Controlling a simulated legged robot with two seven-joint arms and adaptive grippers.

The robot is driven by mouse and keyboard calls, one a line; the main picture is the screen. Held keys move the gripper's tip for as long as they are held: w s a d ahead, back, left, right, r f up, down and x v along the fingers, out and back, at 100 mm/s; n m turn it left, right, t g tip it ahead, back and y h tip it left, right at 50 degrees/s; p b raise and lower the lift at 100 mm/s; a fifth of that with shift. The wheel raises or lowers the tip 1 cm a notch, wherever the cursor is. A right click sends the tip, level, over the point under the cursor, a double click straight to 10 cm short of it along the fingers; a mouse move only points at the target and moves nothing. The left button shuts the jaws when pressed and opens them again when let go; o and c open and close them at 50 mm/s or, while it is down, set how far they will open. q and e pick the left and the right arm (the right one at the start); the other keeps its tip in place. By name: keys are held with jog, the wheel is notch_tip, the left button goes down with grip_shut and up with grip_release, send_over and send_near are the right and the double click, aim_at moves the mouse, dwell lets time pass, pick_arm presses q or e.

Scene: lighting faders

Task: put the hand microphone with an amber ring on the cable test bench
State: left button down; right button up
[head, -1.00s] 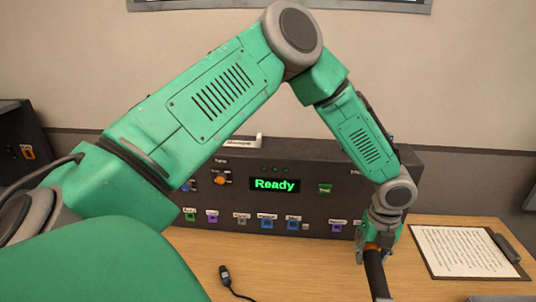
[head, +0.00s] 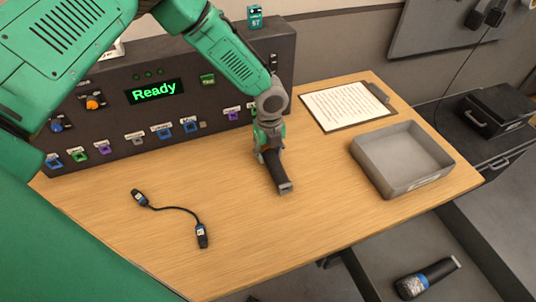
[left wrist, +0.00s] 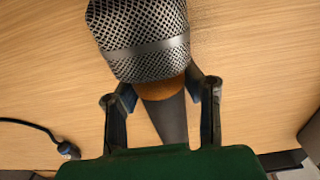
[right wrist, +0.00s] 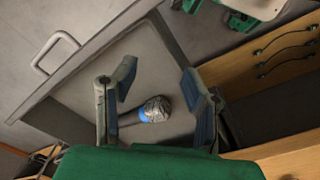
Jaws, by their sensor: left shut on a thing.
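The hand microphone has a silver mesh head and an amber ring (left wrist: 162,88), seen in the left wrist view. My left gripper (left wrist: 164,96) is shut on it near the ring. In the head view its dark handle (head: 278,173) points toward the viewer from my left gripper (head: 268,143), over the wooden cable test bench (head: 232,240). I cannot tell whether it touches the bench top. The mesh head is hidden in the head view. My right gripper (right wrist: 158,82) is open and empty in the right wrist view.
A dark console (head: 109,124) reading "Ready" lines the bench's back. A short cable (head: 178,208), a clipboard (head: 346,105) and a grey tray (head: 395,178) lie on the bench. A blue-ringed microphone (head: 428,278) lies below the bench's right edge. The bench front middle is clear.

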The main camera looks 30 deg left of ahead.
aim_at(268, 148)
pick_arm(q)
jog(key=shift+d+f, duration=0.1)
jog(key=shift+f, duration=0.5)
jog(key=shift+a+f, duration=0.15)
jog(key=shift+a, duration=0.3)
jog(key=c, duration=1.1)
grip_release()
jog(key=shift+a, duration=0.2)
jog(key=shift+o, duration=0.2)
jog(key=shift+d, duration=0.35)
jog(key=shift+w+d+r, duration=0.1)
jog(key=shift+r, duration=0.35)
jog(key=r, duration=1)
jog(key=shift+a+r, duration=0.2)
jog(key=shift+a, duration=0.2)
jog(key=shift+d+r, duration=0.15)
jog(key=shift+r, duration=0.3)
jog(key=shift+d, duration=0.1)
